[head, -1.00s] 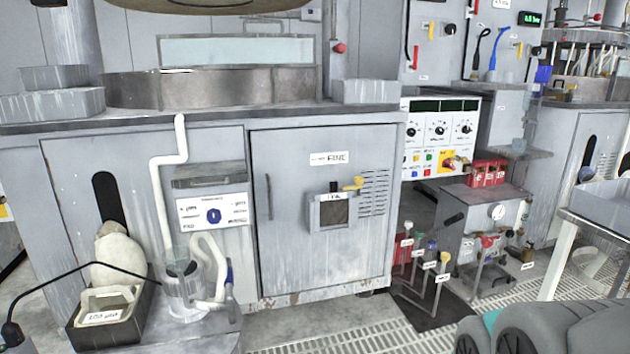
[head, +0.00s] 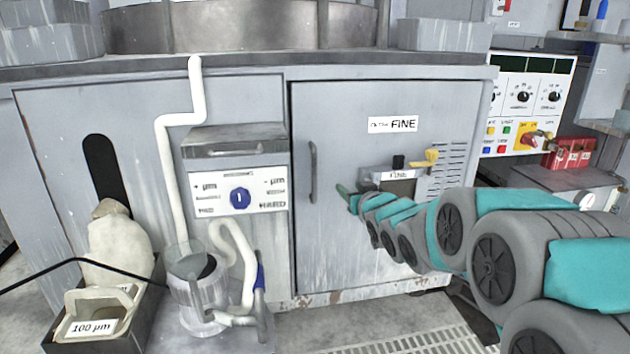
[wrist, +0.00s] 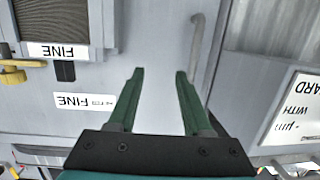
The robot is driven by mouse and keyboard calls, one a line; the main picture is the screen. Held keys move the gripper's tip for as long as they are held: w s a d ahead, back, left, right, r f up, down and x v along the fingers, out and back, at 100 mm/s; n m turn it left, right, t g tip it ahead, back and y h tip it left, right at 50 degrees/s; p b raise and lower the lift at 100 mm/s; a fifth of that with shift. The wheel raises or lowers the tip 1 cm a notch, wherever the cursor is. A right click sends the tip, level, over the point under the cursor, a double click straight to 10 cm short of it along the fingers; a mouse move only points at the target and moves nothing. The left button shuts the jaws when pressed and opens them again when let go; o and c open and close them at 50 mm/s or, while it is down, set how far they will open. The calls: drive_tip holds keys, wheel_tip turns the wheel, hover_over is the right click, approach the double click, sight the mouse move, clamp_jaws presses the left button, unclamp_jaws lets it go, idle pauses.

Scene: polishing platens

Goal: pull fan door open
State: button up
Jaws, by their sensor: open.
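The fan door is the grey cabinet door labelled FINE (head: 350,240), and it sits shut in its frame. Its slim vertical handle (head: 311,172) is on the door's left side. My gripper (head: 342,190) is in front of the door, just right of the handle. In the wrist view, which looks upside down, my gripper (wrist: 158,75) has two green fingers spread apart with nothing between them. The handle (wrist: 196,50) stands just beyond the right finger, apart from the gap between the fingers. The FINE label (wrist: 84,101) shows to the left.
A small box with a yellow lever (head: 430,157) sticks out from the door, close to my arm. A dial panel (head: 238,190) and a white pipe (head: 178,190) are left of the door. A clear jar (head: 193,290) stands at lower left.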

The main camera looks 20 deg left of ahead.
sight(315, 171)
drive_tip(key=shift+w+a+r+n+y+b, duration=0.2)
drive_tip(key=shift+w+a+y, duration=0.5)
drive_tip(key=shift+a, duration=1.3)
drive_tip(key=shift+w+a+r+n+y+b, duration=0.15)
drive_tip(key=shift+w+a+n+y, duration=0.2)
drive_tip(key=shift+w+a, duration=1.25)
drive_tip(key=shift+w+a+r+n+y+b, duration=0.2)
drive_tip(key=shift+w+a+y, duration=0.25)
drive_tip(key=shift+a, duration=1.95)
drive_tip(key=shift+c, duration=0.4)
clamp_jaws()
